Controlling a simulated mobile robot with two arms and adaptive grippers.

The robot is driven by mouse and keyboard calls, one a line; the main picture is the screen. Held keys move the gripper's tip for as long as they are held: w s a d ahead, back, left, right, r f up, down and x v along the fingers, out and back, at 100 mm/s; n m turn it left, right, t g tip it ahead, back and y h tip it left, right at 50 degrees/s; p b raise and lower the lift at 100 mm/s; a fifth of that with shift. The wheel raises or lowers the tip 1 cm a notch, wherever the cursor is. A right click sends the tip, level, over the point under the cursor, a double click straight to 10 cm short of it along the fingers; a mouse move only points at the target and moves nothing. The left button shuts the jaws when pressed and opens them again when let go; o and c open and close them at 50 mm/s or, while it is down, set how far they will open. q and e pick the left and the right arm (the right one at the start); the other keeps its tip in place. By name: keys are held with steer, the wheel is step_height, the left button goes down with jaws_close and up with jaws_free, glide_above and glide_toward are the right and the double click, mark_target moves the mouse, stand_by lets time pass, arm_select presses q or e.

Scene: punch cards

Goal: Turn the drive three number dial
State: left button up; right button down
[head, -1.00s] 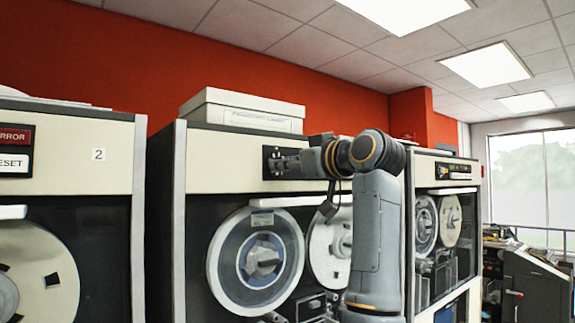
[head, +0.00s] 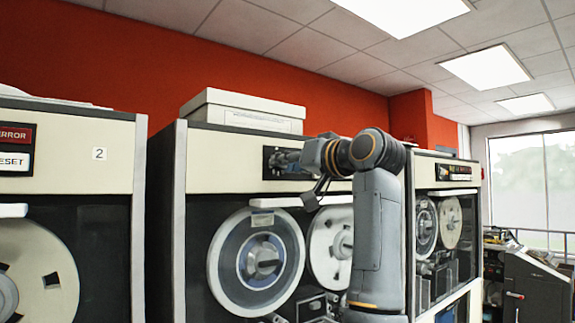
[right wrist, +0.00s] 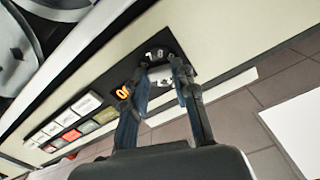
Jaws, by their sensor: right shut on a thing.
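The number dial (right wrist: 159,74) is a small pale knob with white digits around it, set in a black panel strip. It shows between my fingertips in the right wrist view. My right gripper (right wrist: 160,72) is shut on the dial, one finger on each side. In the head view my right gripper (head: 279,160) reaches left to the black panel at the top of the middle tape cabinet (head: 225,160). My left gripper is not in view.
A row of coloured buttons (right wrist: 71,134) and an orange lit indicator (right wrist: 123,92) lie along the same strip. Tape reels (head: 256,262) sit below the panel. A white box (head: 242,110) rests on top of the cabinet. Another cabinet, marked 2, (head: 85,150) stands at left.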

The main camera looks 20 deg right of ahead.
steer(key=shift+r, duration=0.1)
steer(key=c, duration=1.1)
jaws_free()
steer(key=shift+o, duration=0.2)
steer(key=shift+s, duration=0.1)
steer(key=v, duration=1.2)
